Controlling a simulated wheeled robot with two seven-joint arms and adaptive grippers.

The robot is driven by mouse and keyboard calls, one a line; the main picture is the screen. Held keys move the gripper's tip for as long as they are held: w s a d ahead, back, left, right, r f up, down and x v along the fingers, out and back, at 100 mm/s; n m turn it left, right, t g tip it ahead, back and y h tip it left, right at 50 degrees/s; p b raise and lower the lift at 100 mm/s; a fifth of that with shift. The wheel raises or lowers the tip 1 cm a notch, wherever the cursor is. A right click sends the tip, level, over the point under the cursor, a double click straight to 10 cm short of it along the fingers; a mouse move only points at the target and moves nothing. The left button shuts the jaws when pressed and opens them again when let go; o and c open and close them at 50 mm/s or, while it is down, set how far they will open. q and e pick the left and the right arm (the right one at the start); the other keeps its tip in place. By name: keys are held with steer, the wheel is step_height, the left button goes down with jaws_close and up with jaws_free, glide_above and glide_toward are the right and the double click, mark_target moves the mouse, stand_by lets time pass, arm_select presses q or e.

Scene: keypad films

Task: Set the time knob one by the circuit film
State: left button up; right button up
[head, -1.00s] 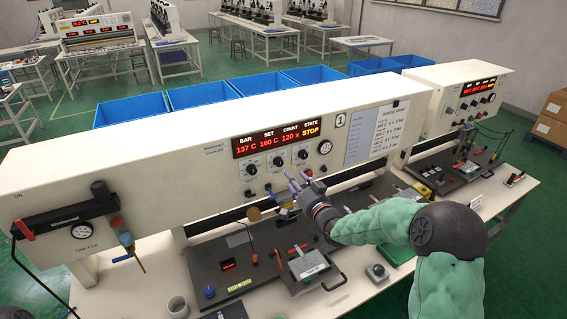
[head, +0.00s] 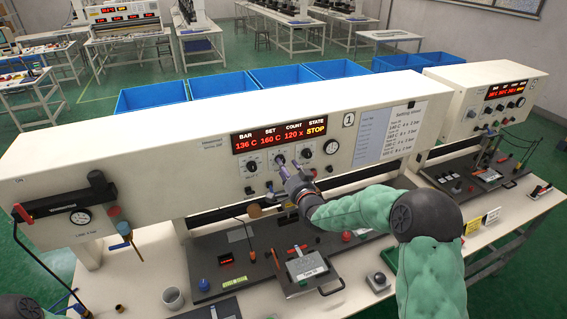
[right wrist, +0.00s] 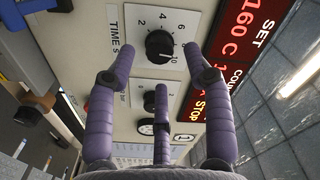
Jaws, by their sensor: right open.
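The time knob (right wrist: 159,45) is black, on a white dial marked 2 to 10 with the label TIME S. In the head view it is the middle knob (head: 279,160) under the red display. My right gripper (head: 287,175) has purple fingers. It is open, just in front of and slightly below this knob. In the right wrist view the fingers (right wrist: 166,75) stand spread around the knob's line, apart from it. The knob's exact pointer setting is hard to tell. The settings sheet (head: 388,132) hangs right of the knobs, its text mostly too small to read. My left gripper is not in view.
A second knob (right wrist: 150,100) lies close beyond the fingers; a left knob (head: 252,168) and right knob (head: 306,152) flank the middle one. The display (head: 279,134) reads 136 C, 160 C, 120 x, STOP. A round gauge (head: 332,146) and number 1 plate (head: 349,119) are nearby.

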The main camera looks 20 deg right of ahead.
steer(key=shift+w, duration=1.5)
